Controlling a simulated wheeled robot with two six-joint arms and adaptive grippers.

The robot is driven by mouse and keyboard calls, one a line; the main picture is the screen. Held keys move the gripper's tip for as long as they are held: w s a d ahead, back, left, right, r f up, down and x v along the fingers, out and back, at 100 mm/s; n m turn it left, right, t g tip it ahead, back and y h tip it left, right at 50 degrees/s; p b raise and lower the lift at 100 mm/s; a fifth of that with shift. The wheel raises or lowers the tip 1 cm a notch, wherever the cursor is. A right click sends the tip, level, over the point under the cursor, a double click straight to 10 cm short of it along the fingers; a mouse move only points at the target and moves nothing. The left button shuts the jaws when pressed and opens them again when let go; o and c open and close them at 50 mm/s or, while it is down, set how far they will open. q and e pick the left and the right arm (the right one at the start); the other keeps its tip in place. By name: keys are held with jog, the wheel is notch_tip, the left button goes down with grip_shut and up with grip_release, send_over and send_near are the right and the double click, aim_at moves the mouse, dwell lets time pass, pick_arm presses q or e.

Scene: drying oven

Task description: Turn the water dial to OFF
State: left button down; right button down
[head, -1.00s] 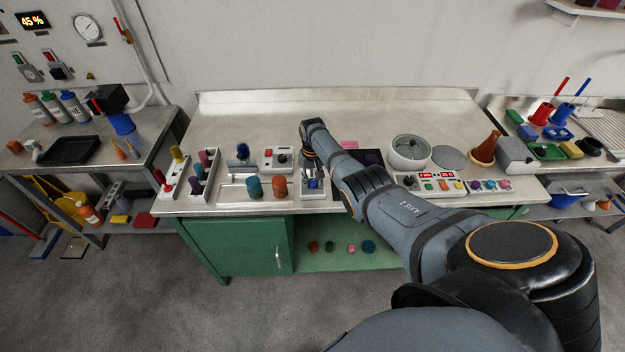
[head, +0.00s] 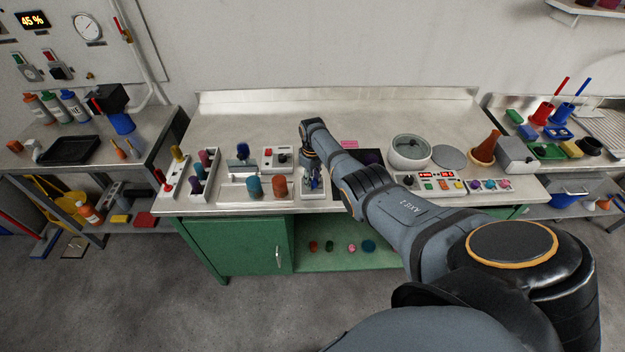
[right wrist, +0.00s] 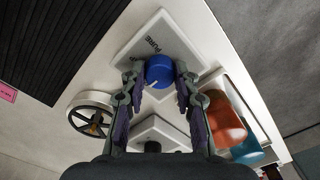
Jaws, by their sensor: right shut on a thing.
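The water dial is a round blue knob (right wrist: 159,70) with a white pointer line, in the right wrist view. It sits on a white panel (right wrist: 188,48) marked "PURE"; other lettering is hidden or too small to read. My right gripper (right wrist: 156,78) is shut on the knob, with one finger on each side. In the head view my right gripper (head: 313,183) reaches down onto the panel near the bench's front edge, and the blue knob is mostly covered by the fingers. My left gripper is not in view.
Orange (head: 280,186) and teal (head: 254,187) pieces stand just left of the gripper. A handwheel (right wrist: 91,114) and a black ribbed mat (right wrist: 55,40) are close by. A white switch box (head: 277,160) stands behind. The back of the bench (head: 250,115) is clear.

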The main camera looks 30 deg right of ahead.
aim_at(313, 181)
dwell(0.4)
jog(key=c, duration=1)
grip_release()
notch_tip(313, 181, up, 12)
